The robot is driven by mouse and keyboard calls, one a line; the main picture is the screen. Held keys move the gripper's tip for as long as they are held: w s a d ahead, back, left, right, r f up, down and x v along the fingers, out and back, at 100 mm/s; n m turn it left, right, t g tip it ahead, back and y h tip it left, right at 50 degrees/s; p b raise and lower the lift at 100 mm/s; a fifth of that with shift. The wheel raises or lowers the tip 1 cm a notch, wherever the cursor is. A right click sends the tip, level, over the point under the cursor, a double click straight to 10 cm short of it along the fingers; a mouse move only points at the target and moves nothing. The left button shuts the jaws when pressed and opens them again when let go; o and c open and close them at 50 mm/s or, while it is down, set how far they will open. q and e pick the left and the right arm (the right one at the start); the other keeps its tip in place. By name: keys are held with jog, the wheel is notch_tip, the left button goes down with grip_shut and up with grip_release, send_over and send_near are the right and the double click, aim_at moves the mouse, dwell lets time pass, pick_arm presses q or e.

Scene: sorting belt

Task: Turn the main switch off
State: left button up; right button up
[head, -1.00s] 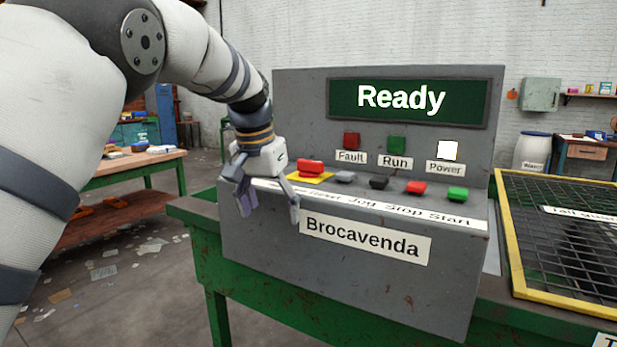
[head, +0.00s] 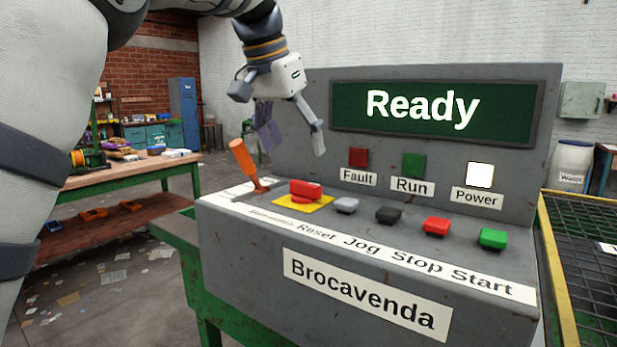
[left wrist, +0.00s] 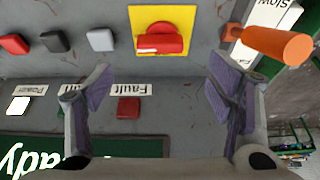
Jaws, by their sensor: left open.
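A red knob (head: 305,190) on a yellow square plate (head: 318,205) sits on the grey control panel (head: 230,212); the small label in front of it is too blurred to read. The knob also shows in the left wrist view (left wrist: 160,40), with a raised bar across it. My left gripper (head: 293,148) is open and empty, pointing down above the panel. Its fingers are apart from the knob. In the left wrist view the knob lies between and beyond the open fingers (left wrist: 160,78). My right gripper is out of view.
An orange lever (head: 243,160) stands left of the knob, close to my gripper. Grey, black, red and green buttons line up to the right. The display (head: 425,107) reads "Ready", and the Power lamp (head: 480,175) glows white. A wire-mesh guard (head: 590,260) lies right.

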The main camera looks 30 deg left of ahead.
aim_at(304, 183)
pick_arm(q)
jog(key=x, duration=0.8)
jog(key=shift+f, duration=0.15)
jog(key=c, duration=1.2)
